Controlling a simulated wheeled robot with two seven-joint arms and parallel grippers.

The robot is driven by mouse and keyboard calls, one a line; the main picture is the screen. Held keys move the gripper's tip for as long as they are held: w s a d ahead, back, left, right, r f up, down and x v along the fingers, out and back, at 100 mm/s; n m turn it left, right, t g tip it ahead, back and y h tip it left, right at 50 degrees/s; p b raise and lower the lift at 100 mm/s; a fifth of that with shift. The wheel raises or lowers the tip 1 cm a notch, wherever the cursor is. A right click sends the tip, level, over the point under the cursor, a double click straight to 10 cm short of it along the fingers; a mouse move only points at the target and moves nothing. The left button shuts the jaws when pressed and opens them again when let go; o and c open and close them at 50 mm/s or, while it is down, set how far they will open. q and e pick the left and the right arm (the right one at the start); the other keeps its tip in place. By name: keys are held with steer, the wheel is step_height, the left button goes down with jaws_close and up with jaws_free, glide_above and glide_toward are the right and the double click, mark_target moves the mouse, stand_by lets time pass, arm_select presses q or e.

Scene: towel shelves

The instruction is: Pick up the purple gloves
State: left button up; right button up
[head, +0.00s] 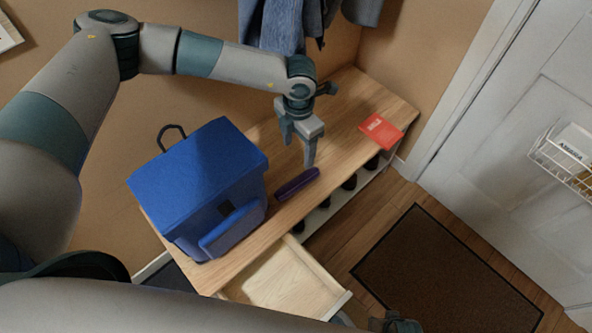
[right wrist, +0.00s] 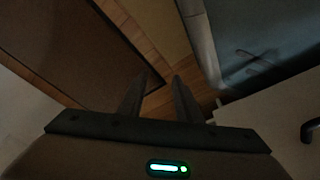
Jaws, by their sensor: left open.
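A long, slim dark purple item (head: 297,184) lies on the wooden bench (head: 345,97). It is the only purple thing in view, and its shape does not clearly show gloves. My left gripper (head: 298,152) is open and empty, pointing down above the bench just beyond the purple item, apart from it. My right gripper (head: 395,324) shows only in part at the bottom edge of the head view. In the right wrist view its fingers (right wrist: 158,80) stand apart with nothing between them, with floor behind.
A blue bag (head: 195,170) stands on the bench left of the purple item. A red booklet (head: 381,131) lies at the bench's right end. A drawer (head: 285,285) is pulled out in front. Dark shoes (head: 349,182) sit below. A brown mat (head: 440,275) lies on the floor.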

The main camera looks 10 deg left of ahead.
arm_select(q)
steer(key=p, duration=0.1)
glide_above(296, 180)
step_height(296, 180, down, 12)
steer(key=shift+r, duration=0.25)
steer(key=shift+f, duration=0.25)
arm_select(e)
steer(key=shift+s+a+f, duration=0.3)
steer(key=shift+s+f, duration=0.3)
steer(key=shift+f, duration=0.05)
arm_select(q)
steer(key=shift+f, duration=0.1)
